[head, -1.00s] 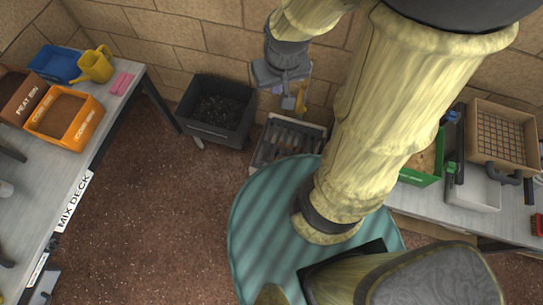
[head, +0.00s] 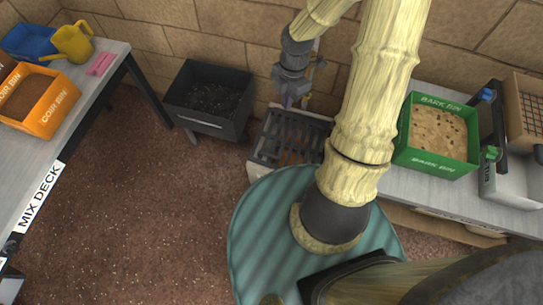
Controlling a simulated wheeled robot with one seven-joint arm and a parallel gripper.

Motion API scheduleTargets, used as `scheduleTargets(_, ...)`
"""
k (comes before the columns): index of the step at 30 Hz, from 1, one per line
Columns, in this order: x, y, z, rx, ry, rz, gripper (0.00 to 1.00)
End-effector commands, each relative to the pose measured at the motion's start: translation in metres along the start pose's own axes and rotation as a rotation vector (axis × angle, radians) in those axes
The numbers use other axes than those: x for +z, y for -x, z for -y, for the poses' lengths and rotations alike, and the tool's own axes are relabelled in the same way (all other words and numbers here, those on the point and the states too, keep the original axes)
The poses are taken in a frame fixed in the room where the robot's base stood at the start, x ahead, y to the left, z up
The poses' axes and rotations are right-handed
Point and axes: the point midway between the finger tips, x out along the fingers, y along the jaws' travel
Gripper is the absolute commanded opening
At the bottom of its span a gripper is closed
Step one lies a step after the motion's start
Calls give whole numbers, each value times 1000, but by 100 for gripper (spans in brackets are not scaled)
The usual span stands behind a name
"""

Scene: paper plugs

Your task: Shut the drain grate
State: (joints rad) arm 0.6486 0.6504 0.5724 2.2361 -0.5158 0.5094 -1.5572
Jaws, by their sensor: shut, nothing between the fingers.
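The drain grate (head: 297,128) is a dark barred panel over a light-rimmed grey basin (head: 256,152) on the floor against the wall. Brownish colour shows between its bars. I cannot tell how far the grate is tilted. My gripper (head: 288,101) is shut and empty, pointing down at the grate's far edge by the wall. Its fingertips are small and partly blurred, and I cannot tell whether they touch the grate. My arm hides part of the basin's right side.
A dark grey bin (head: 212,99) of black material stands left of the basin. The mix deck bench (head: 70,115) with an orange coir bin (head: 40,100) is at left. A green bark bin (head: 437,138) sits on the right bench. The brown floor at lower left is clear.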

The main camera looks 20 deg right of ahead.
Motion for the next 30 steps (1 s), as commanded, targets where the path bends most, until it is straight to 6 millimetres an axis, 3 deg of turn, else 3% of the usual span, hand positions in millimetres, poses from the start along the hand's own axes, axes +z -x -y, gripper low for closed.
scheduleTargets(1, 10, -33, -5, 6, 98, -29, 0)
scheduleTargets(3, 19, -57, -12, 28, 255, -59, 0)
scheduleTargets(6, 31, -83, -20, 67, 451, -89, 0)
scheduleTargets(9, 40, -96, -27, 103, 586, -99, 0)
scheduleTargets(14, 44, -99, -30, 125, 667, -101, 0)
scheduleTargets(23, 44, -99, -30, 123, 666, -101, 0)
scheduleTargets(30, 40, -122, -32, 121, 667, -103, 0)
